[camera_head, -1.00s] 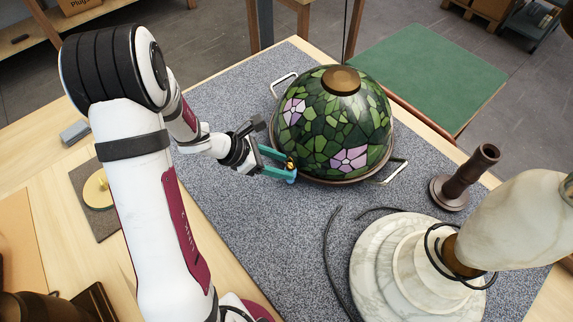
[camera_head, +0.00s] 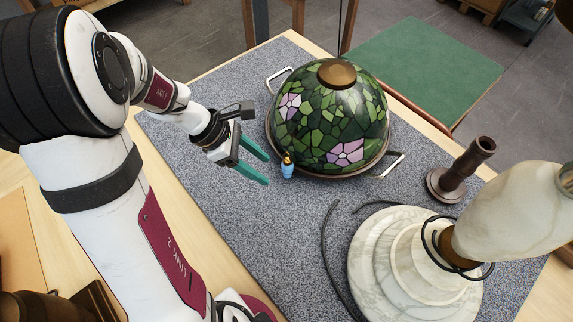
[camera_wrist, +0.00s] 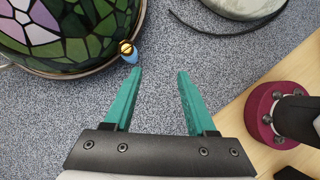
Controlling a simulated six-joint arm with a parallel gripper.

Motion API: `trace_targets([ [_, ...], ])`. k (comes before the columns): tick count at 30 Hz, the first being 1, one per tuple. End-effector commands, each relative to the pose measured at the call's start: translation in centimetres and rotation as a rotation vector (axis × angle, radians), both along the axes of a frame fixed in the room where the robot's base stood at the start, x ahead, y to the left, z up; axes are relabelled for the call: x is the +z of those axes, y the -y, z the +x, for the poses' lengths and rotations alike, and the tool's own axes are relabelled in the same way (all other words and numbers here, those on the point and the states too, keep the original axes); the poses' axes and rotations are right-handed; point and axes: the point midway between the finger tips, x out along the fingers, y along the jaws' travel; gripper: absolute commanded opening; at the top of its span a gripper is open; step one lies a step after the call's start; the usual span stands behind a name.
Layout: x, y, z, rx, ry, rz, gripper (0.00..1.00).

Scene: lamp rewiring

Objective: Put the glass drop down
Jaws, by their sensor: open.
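The glass drop (camera_head: 287,168) is small and blue with a gold top. It stands on the grey mat close to the rim of the stained-glass lampshade (camera_head: 330,120); I cannot tell whether it touches the rim. My gripper (camera_head: 268,168) is open, its teal fingers empty and apart from the drop, to its left. In the wrist view the drop (camera_wrist: 128,52) is just beyond the tip of the left finger, beside the shade (camera_wrist: 60,30). The open fingers (camera_wrist: 160,73) have only mat between them.
The shade sits in a tray with metal handles (camera_head: 390,165). A marble lamp base (camera_head: 365,265) with a black cord (camera_head: 327,250) stands at the lower right. A dark brown stand (camera_head: 465,170) is behind it. The mat (camera_head: 250,225) is clear in front of my gripper.

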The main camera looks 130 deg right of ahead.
Motion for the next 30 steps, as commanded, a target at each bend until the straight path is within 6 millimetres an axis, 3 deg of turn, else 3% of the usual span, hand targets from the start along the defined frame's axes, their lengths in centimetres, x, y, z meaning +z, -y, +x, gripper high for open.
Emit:
trace_targets([
  [1,0.2,-2.2,-0.3,-0.205,0.082,-0.103,0.56],
  [3,0.8,-3.5,-0.3,-0.493,0.191,-0.305,0.56],
  [7,3.6,-3.9,-2.9,-0.904,0.261,-0.701,0.56],
  [12,6.7,-4.6,-6.4,-1.135,0.233,-0.983,0.56],
  [16,7.0,-4.6,-6.7,-1.152,0.231,-1.008,0.56],
  [19,5.6,-4.1,-6.8,-1.151,0.236,-1.002,0.56],
  [27,-1.3,-1.5,-7.7,-1.153,0.237,-0.998,0.56],
  [30,-2.6,-1.0,-8.0,-1.153,0.236,-1.0,0.56],
])
